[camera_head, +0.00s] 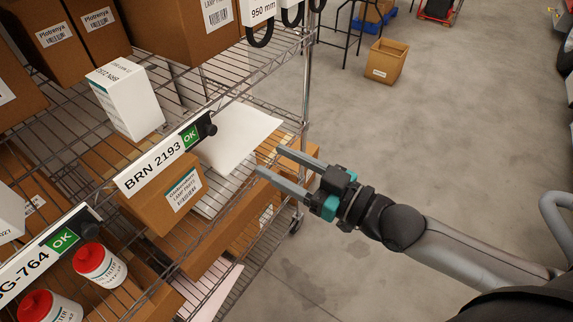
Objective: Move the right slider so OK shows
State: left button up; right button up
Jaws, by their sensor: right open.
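The right shelf label (152,167) reads BRN 2193 and is fixed to the front edge of the wire shelf. At its right end a green OK field (190,135) shows, with the black slider knob (207,126) just right of it. My right gripper (271,160) is open and empty, its two grey fingers pointing left toward the shelf. It is apart from the slider, to the right of it and slightly lower in the picture. My left gripper is not in view.
A left label (30,265) also shows green OK beside its knob (88,223). Cartons (168,193), a white box (126,98) and red-capped tubs (98,264) stand on the shelves. A metal post (307,85) rises behind my gripper. The floor at right is largely clear.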

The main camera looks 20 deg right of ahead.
jog(key=shift+s+d, duration=0.3)
jog(key=shift+s, duration=0.15)
dwell(0.3)
jog(key=s+d+f+m+g+h+b, duration=0.1)
jog(key=d+f+h+b, duration=0.2)
jog(key=f, duration=0.9)
jog(key=s+d+f+m+g+h+b, duration=0.1)
jog(key=d+f+m+g+h, duration=0.3)
jog(key=f, duration=0.8)
jog(key=s+d+f+n+t+h+b, duration=0.1)
jog(key=d+f+h+b, duration=0.3)
jog(key=f, duration=0.8)
jog(key=s+d+f+g+b, duration=0.1)
jog(key=s+f+g, duration=0.1)
jog(key=s+f, duration=0.45)
jog(key=s+d+f+g, duration=0.1)
jog(key=s+f+g, duration=0.15)
jog(key=f, duration=0.65)
jog(key=s+a+f+g+b, duration=0.1)
jog(key=s+a+f+g, duration=0.1)
jog(key=s+f, duration=0.4)
jog(key=s+a+f+g+b, duration=0.2)
jog(key=s+f, duration=0.4)
jog(key=s, duration=0.8)
jog(key=shift+a+m+g, duration=0.4)
jog(key=shift+a+g, duration=0.15)
jog(key=shift+a, duration=0.7)
jog(key=shift+f, duration=0.1)
